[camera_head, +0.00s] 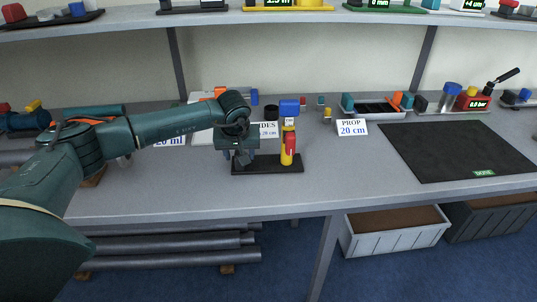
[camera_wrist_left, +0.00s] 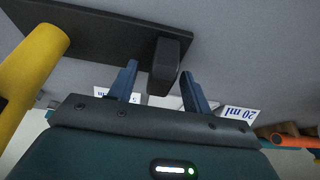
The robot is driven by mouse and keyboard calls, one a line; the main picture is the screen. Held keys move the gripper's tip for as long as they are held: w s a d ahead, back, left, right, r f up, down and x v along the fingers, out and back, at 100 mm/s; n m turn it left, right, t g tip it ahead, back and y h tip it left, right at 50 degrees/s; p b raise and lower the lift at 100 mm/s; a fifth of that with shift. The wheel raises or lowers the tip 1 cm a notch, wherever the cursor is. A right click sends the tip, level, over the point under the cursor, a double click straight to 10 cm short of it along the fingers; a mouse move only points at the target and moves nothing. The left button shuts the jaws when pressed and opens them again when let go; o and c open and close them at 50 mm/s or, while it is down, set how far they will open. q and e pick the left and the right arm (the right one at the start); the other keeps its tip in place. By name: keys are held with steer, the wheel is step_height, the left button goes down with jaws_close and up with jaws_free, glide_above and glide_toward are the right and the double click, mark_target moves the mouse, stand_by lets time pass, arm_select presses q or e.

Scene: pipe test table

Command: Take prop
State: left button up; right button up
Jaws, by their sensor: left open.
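A white sign reading "PROP 20 cm" (camera_head: 351,127) stands right of centre on the table. Behind it is a shallow tray (camera_head: 368,114) with teal and orange pieces at its ends. My left gripper (camera_head: 241,157) is open over the left part of a black base plate (camera_head: 268,168). In the left wrist view, a dark upright block (camera_wrist_left: 168,66) on the plate shows between the spread fingers of the gripper (camera_wrist_left: 160,88); I cannot tell whether they touch it. A yellow post (camera_head: 287,150) with red and blue parts stands on the plate's right. No right gripper shows.
A black mat (camera_head: 450,150) with a green "DONE" label lies at the right. A red gauge box (camera_head: 474,103) stands behind it. A shelf (camera_head: 300,17) runs above the table. The table front between plate and mat is clear.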

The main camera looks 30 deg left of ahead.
arm_select(q)
steer(key=shift+c, duration=0.6)
jaws_close()
steer(key=shift+r, duration=0.2)
